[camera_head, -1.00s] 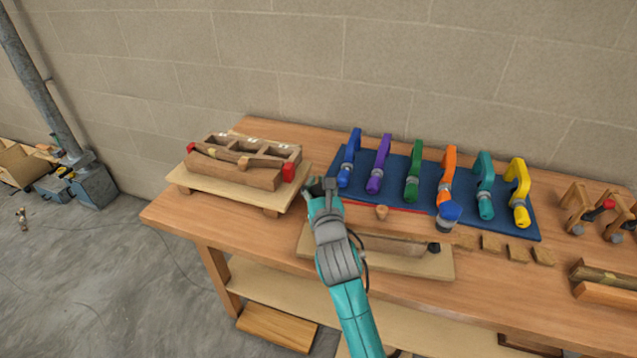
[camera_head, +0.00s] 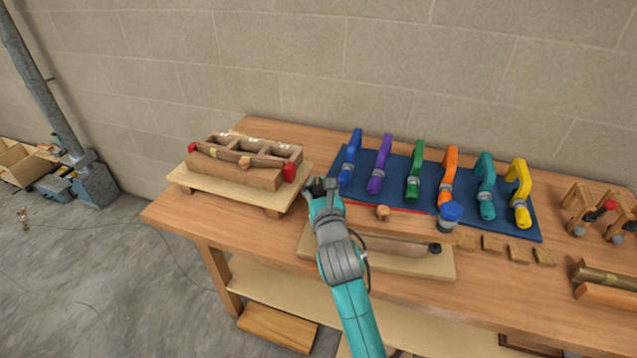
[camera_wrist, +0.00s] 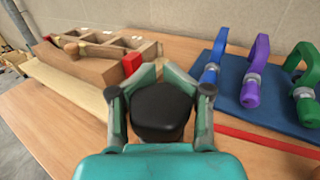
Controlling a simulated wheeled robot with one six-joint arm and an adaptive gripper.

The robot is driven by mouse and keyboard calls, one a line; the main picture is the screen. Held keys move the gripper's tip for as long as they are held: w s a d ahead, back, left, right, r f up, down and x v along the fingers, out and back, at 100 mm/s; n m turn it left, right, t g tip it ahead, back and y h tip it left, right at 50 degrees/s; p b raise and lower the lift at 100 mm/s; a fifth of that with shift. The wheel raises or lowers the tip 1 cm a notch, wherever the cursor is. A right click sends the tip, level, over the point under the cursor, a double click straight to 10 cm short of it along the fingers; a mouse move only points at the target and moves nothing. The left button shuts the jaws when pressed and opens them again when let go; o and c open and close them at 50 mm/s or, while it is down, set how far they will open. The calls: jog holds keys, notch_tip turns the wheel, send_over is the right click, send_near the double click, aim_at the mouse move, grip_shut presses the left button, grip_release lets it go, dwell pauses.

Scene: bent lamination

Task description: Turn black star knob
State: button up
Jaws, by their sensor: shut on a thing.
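The black star knob (camera_wrist: 160,108) sits between the fingers of my gripper (camera_wrist: 160,80) in the wrist view. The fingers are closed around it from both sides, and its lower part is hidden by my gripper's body. In the head view my gripper (camera_head: 322,186) is above the left end of a light wooden board with a long wooden block (camera_head: 395,246). My arm hides what is under the knob there. A second black knob (camera_head: 435,247) shows at the block's right end.
A wooden form with red end pieces (camera_head: 235,165) stands close to the left. A blue mat (camera_head: 400,165) with several coloured clamps lies behind. A small wooden knob (camera_head: 382,212) and a blue-topped cup (camera_head: 449,217) stand behind the block. Small wooden blocks (camera_head: 492,243) lie right.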

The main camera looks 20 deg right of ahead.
jog(key=shift+d+f, duration=0.1)
jog(key=shift+f, duration=0.1)
jog(key=o, duration=1.2)
jog(key=shift+r, duration=0.1)
jog(key=shift+c, duration=0.2)
jog(key=s+a, duration=0.1)
jog(key=s, duration=1.1)
jog(key=shift+a, duration=0.2)
